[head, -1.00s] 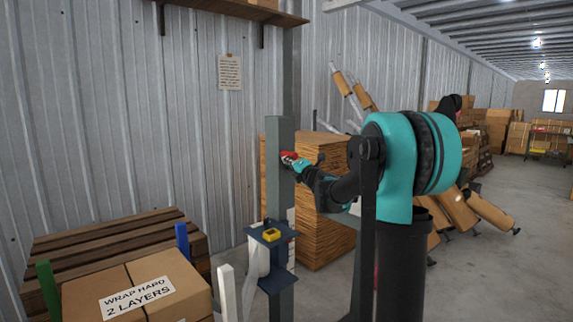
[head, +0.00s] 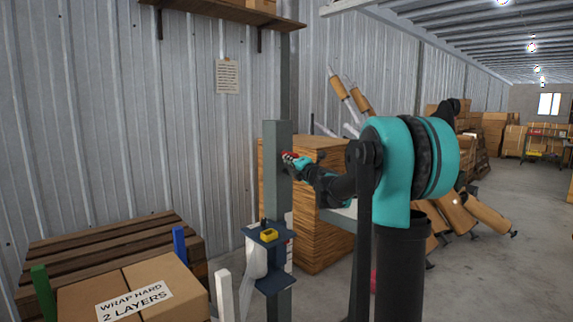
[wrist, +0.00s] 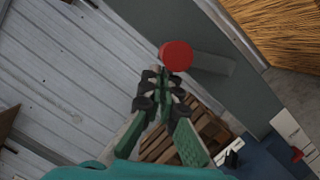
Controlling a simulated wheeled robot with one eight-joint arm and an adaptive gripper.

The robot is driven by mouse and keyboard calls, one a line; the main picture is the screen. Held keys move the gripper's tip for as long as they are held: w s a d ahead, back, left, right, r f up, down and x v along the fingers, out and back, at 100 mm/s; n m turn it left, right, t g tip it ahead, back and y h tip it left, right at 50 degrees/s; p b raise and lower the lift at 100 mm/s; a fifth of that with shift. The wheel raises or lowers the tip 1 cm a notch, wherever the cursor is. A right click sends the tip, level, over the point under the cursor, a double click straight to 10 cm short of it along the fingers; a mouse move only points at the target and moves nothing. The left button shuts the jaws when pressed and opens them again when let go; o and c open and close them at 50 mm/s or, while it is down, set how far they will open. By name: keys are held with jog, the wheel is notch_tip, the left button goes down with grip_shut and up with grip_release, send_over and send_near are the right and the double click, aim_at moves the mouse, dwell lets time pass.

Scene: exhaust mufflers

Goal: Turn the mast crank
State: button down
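The grey mast (head: 277,190) stands upright left of my arm. A red crank knob (head: 285,157) shows at the mast's front, partly covered by my gripper (head: 293,160). In the wrist view the round red knob (wrist: 176,55) sits at the end of a short grey crank arm (wrist: 212,64) in front of the mast (wrist: 175,18). My gripper's fingertips (wrist: 158,73) are close together, just below and left of the knob in that picture. The knob does not appear clearly between them. The frames do not settle whether the fingers are open or shut, or touching it.
A labelled carton (head: 180,285) is at lower left, by a wooden pallet (head: 90,238). Open floor lies at right.

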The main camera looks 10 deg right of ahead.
jog(key=shift+w+d+r, duration=0.6)
jog(key=shift+d+r, duration=0.15)
jog(key=shift+d, duration=0.05)
jog(key=shift+w+d+r, duration=0.3)
jog(key=shift+w+d, duration=0.1)
jog(key=shift+d, duration=0.15)
jog(key=shift+w+d+r, duration=0.3)
jog(key=shift+w+d, duration=0.05)
jog(key=shift+d, duration=0.15)
